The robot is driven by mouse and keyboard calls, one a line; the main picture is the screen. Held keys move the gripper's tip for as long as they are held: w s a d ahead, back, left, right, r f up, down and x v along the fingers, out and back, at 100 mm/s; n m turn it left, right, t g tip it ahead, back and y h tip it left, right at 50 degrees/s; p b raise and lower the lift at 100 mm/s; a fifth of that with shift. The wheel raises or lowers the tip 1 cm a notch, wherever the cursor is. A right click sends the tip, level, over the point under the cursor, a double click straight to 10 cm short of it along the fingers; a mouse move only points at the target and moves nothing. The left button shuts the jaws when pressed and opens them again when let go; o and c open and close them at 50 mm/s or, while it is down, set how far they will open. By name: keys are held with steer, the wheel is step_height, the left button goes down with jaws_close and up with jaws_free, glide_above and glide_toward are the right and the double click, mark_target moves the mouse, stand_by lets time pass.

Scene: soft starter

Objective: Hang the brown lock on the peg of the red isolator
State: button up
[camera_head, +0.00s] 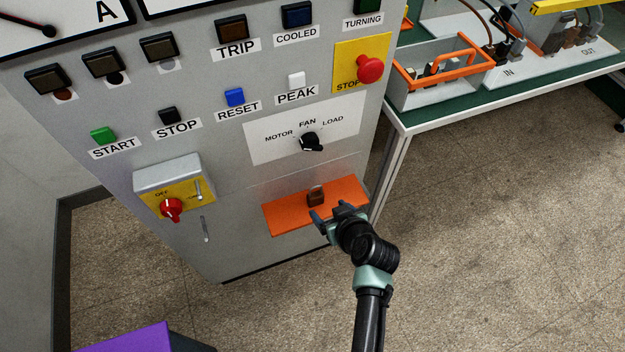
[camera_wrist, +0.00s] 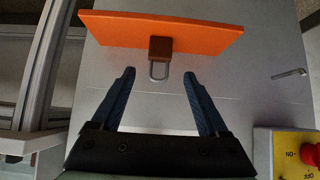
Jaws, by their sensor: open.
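The brown lock (camera_head: 316,196) is at the orange shelf (camera_head: 278,219), low on the grey cabinet. In the wrist view, the lock's brown body (camera_wrist: 161,48) meets the shelf and its metal shackle points toward my gripper. My gripper (camera_head: 332,211) is open and empty at the shelf's front. In the wrist view, the fingers (camera_wrist: 158,82) point at the lock, with the shackle centred just beyond their tips. The red isolator (camera_head: 171,209) sits on a yellow plate at left. A thin silver pin (camera_head: 199,189) shows on that plate, and a silver peg (camera_head: 205,229) sticks out lower down.
The fan selector knob (camera_head: 311,142) is above the shelf, and the red stop button (camera_head: 370,68) is higher right. A green-topped bench (camera_head: 425,118) with an orange-handled box (camera_head: 440,85) stands right of the cabinet.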

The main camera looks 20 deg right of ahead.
mark_target(317, 199)
steer(key=b+x, duration=0.3)
steer(key=x, duration=0.1)
steer(key=b+x, duration=0.3)
steer(key=b, duration=0.1)
steer(key=shift+f, duration=0.5)
steer(key=shift+b+x, duration=1.15)
steer(key=shift+w+r, duration=0.15)
steer(key=shift+r, duration=0.05)
steer(key=c, duration=1)
step_height(317, 199, up, 10)
steer(key=p, duration=0.8)
steer(key=shift+p, duration=0.3)
